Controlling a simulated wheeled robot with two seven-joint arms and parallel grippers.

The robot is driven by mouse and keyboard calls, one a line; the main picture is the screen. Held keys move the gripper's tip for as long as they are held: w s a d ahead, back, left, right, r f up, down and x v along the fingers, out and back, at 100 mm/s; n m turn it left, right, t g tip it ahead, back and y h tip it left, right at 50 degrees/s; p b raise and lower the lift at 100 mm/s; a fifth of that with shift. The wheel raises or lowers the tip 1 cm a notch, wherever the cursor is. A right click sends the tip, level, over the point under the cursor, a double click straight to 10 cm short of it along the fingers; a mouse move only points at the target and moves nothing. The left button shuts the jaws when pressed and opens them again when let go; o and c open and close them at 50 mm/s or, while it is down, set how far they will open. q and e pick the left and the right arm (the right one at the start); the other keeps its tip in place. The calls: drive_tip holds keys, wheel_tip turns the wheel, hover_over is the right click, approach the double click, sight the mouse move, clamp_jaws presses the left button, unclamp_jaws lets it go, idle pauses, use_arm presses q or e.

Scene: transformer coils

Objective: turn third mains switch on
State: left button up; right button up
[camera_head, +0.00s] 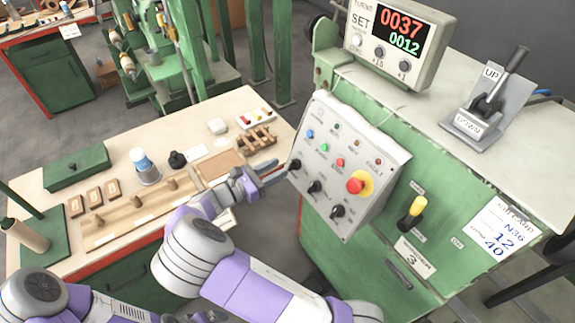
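A tilted light-grey control panel (350,150) on the green machine carries three black rotary knobs in a slanting row: an upper-left knob (296,164), a middle knob (315,187) and a lower-right knob (337,211). Their labels are too small to read, so I cannot tell which is the mains switch. A plate marked 3 (413,256) is on the machine front. My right gripper (281,170) is just left of the upper-left knob, its fingers slightly apart and empty; contact is unclear. Grey parts of my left gripper (207,317) show at the bottom edge, mostly cut off.
The panel also has a red emergency button (356,183) on yellow and small coloured lamps. A yellow-handled lever (414,211) is right of it. A counter display (401,30) and an UP/DOWN lever (497,90) stand on top. A workbench (105,185) with wooden parts lies left.

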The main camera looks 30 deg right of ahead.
sight(291, 162)
drive_tip(key=shift+w+d+b, duration=0.15)
drive_tip(key=shift+d+b, duration=0.25)
drive_tip(key=shift+d, duration=1.9)
drive_tip(key=shift+c, duration=0.3)
drive_tip(key=shift+f, duration=0.1)
clamp_jaws()
